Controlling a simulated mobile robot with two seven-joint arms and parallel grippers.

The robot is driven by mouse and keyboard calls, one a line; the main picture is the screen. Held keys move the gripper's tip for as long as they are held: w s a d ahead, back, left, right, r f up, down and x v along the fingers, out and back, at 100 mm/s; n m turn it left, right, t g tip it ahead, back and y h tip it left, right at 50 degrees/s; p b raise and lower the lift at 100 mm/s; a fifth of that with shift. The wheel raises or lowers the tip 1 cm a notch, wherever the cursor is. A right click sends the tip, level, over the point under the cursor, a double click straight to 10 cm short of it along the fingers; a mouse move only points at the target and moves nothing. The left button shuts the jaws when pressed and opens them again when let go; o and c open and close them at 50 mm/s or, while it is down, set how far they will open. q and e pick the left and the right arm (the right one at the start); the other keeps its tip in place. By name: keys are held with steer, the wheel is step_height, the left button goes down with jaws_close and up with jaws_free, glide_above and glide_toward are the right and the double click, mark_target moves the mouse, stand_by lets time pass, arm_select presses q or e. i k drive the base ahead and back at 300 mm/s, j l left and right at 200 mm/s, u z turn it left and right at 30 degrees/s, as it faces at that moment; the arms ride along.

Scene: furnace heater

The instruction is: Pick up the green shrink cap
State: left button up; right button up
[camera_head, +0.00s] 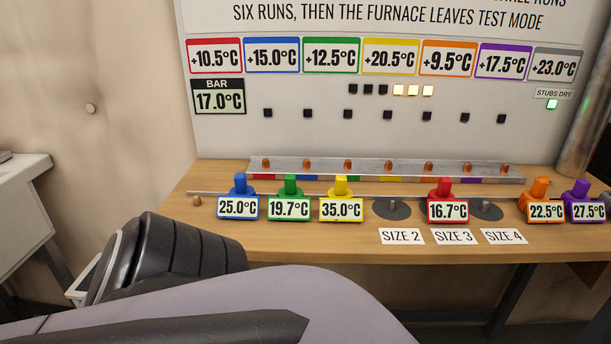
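The green shrink cap (290,185) stands upright toward the back of the wooden table, behind its own 19.7°C display (289,208). It is between the blue cap (240,184) and the yellow cap (341,186). The display hides its lower part. A grey and black link of my arm fills the lower left foreground, in front of the table and apart from the green cap. No gripper fingertips show, so neither gripper can be placed relative to the cap.
A red cap (445,188), an orange cap (540,187) and a purple cap (580,189) stand to the right. Dark discs with short pegs (392,209) sit among them. A metal rail (385,171) with several copper stubs runs behind, below the panel (300,130). Bare wood (310,240) lies in front.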

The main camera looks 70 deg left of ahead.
mark_target(290, 204)
steer(key=i+l+u, duration=0.1)
steer(key=u, duration=0.35)
steer(key=i+l+u, duration=0.1)
steer(key=u, duration=0.3)
steer(key=l, duration=0.1)
